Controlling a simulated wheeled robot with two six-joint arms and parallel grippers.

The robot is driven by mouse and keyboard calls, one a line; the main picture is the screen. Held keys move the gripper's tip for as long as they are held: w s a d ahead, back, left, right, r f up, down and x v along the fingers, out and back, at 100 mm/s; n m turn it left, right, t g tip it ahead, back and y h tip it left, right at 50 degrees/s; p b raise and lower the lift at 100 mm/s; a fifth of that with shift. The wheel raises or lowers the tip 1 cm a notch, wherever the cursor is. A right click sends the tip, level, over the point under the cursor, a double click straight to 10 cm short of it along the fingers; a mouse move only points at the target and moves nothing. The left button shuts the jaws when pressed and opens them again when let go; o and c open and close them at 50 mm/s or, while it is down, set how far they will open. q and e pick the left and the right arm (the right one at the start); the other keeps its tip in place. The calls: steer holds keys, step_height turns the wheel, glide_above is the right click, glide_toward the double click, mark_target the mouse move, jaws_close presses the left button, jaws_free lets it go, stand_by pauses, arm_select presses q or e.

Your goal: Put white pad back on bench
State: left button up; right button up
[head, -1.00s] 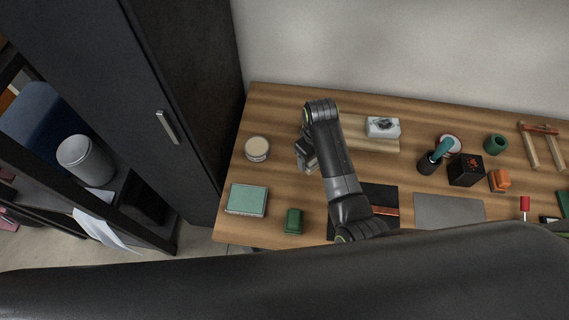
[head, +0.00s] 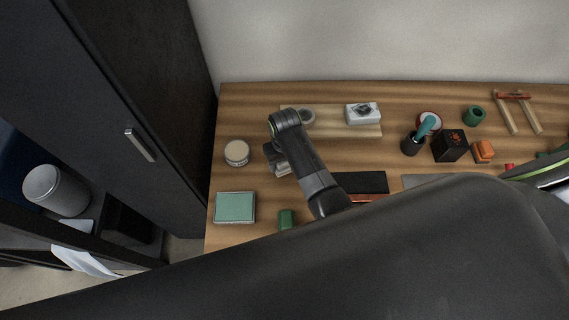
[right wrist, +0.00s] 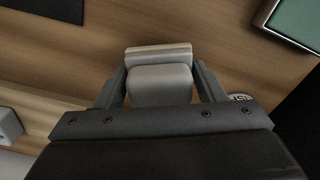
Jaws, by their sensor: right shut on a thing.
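The white pad (right wrist: 160,83) is a pale block with a lighter slab along its far edge. My right gripper (right wrist: 160,90) is shut on it, one finger on each side. In the head view my right gripper (head: 277,162) is over the left part of the wooden bench (head: 225,125), just right of the round cream-topped tin. The pad (head: 283,169) shows there only as a small pale piece below the gripper. I cannot tell whether it touches the bench top. My left gripper is not in view.
The round tin (head: 237,152), a green-topped box (head: 235,207) and a green block (head: 286,219) lie nearby. Behind is a pale board (head: 335,129) bearing a white box (head: 363,114). A dark mat (head: 362,182) lies to the right. A dark cabinet (head: 150,100) stands left.

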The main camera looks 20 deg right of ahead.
steer(key=shift+f, duration=1.25)
steer(key=shift+f, duration=0.15)
steer(key=o, duration=1)
steer(key=shift+c, duration=0.2)
step_height(320, 180, up, 12)
steer(key=shift+r, duration=0.2)
